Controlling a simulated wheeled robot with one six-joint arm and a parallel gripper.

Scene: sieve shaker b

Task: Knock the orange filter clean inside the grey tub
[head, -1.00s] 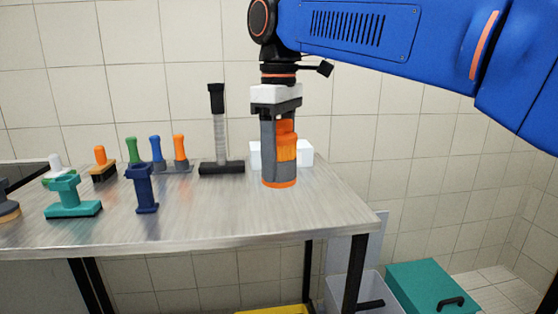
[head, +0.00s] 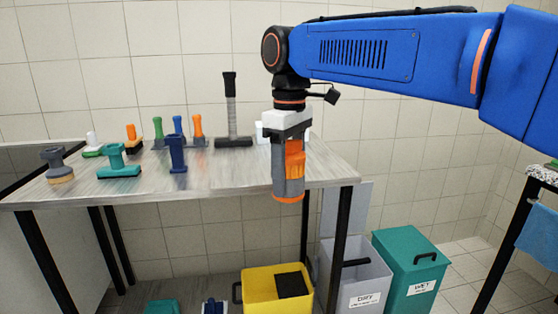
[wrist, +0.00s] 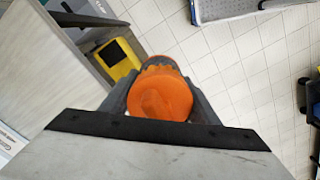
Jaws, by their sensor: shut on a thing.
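The orange filter (head: 294,160) is held upright in my gripper (head: 289,190), in front of the table's front edge. Its orange upper part shows between the grey fingers, with an orange rim at the bottom. In the wrist view the filter's round orange end (wrist: 160,95) faces the camera between the two fingers (wrist: 163,108). The grey tub (head: 362,280), labelled DRY, stands on the floor under the right end of the table, below and to the right of the filter. Part of the tub is hidden by a table leg.
A teal bin (head: 412,265) labelled WET stands right of the tub, and a yellow bin (head: 262,290) with a dark block stands left. The table (head: 235,180) holds several brushes and a tall black-handled tool (head: 232,115). Another table stands at the far right.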

